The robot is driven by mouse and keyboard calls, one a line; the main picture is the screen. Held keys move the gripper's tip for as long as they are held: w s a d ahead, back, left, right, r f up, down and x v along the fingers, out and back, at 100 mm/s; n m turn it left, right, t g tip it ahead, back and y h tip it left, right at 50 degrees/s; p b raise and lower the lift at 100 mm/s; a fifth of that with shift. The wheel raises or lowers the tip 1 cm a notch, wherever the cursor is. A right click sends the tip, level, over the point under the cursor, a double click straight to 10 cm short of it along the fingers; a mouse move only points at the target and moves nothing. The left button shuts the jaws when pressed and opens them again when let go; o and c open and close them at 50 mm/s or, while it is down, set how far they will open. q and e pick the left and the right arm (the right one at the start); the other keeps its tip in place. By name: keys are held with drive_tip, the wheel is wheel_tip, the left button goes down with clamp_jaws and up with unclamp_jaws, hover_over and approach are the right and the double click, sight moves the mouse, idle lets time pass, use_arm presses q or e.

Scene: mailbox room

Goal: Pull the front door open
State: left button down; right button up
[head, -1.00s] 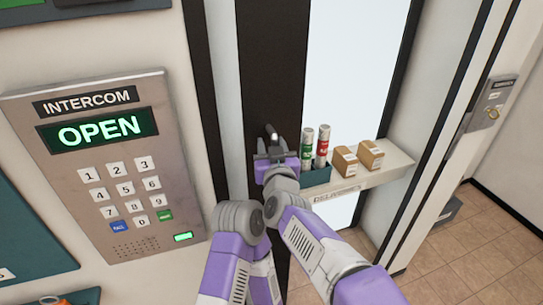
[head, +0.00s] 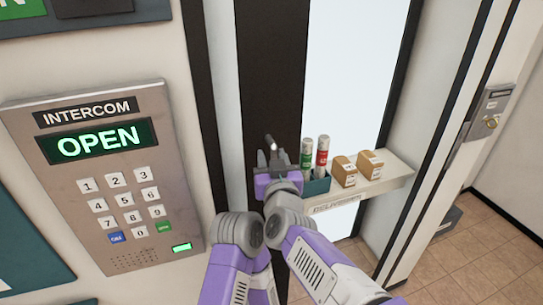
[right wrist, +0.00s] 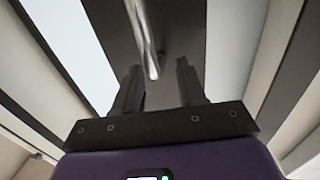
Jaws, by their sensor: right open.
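The front door has a dark stile (head: 275,70) and a pale glass pane (head: 345,75); it looks shut. A metal bar handle (head: 270,142) sticks out from the stile, and it also shows in the right wrist view (right wrist: 145,35). My right gripper (head: 269,158) is open and empty just below the handle. In the right wrist view its two fingers (right wrist: 158,75) stand apart, with the handle's near end in line with the gap, closer to the left finger. I cannot tell how deep the handle reaches. My left gripper is not in view.
An intercom (head: 155,180) reading OPEN is on the wall at left. Right of my gripper, a shelf (head: 385,183) carries two tubes (head: 315,153) in a teal holder and two small boxes (head: 357,168). A lock plate (head: 488,112) is at far right above the tiled floor (head: 460,265).

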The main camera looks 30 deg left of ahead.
drive_tip(key=shift+v, duration=2.85)
